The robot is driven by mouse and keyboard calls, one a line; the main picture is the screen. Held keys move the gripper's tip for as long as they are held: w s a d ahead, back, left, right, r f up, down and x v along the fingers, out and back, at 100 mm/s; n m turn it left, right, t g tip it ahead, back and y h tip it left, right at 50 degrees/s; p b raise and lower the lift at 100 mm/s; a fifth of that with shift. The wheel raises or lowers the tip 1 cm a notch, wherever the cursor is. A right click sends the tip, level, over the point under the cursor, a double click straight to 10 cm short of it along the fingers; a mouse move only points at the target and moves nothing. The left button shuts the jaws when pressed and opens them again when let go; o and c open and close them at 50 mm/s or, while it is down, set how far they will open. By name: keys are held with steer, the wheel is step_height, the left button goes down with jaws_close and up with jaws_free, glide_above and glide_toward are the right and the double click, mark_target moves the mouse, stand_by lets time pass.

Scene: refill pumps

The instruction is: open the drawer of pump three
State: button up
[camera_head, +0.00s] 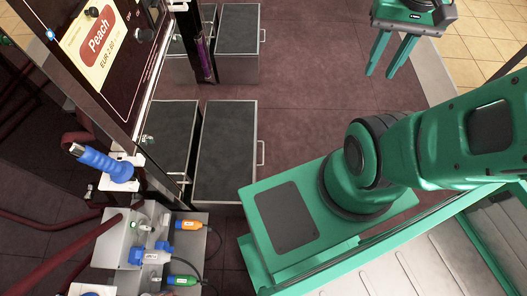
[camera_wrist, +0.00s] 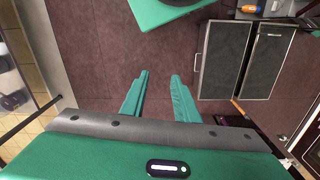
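My gripper (camera_head: 381,75) hangs over the floor at the upper right of the head view. Its two green fingers are apart with nothing between them; they also show in the wrist view (camera_wrist: 160,76). Grey-topped drawer units stand along the pump row: a near one (camera_head: 225,150) and a far one (camera_head: 240,30), each with a handle on its right side. My gripper is apart from both, to their right. The wrist view shows a dark-topped drawer unit (camera_wrist: 222,60) right of the fingers. I see no legible pump number, so I cannot tell which is pump three.
A pump panel with a red Peach label (camera_head: 98,42) stands at the upper left. A blue nozzle (camera_head: 103,163) and a grey box (camera_head: 150,240) with coloured plugs and cables are at the lower left. Brown floor (camera_head: 310,75) is clear between the drawers and my gripper.

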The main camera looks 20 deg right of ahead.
steer(key=w+d+f, duration=0.3)
steer(key=w+f, duration=0.2)
steer(key=w, duration=0.5)
steer(key=w+a+f+n, duration=0.1)
steer(key=w+f, duration=0.7)
steer(key=f, duration=0.4)
steer(key=w+a+f+n, duration=0.1)
steer(key=w+f, duration=0.7)
steer(key=f, duration=0.3)
steer(key=a+f, duration=0.6)
steer(key=f, duration=0.9)
steer(key=a+f+y, duration=0.1)
steer(key=a+f, duration=0.5)
steer(key=f, duration=0.9)
steer(key=s+a+f+y, duration=0.1)
steer(key=a+f, duration=0.5)
steer(key=f, duration=1)
steer(key=shift+t, duration=0.4)
jaws_close()
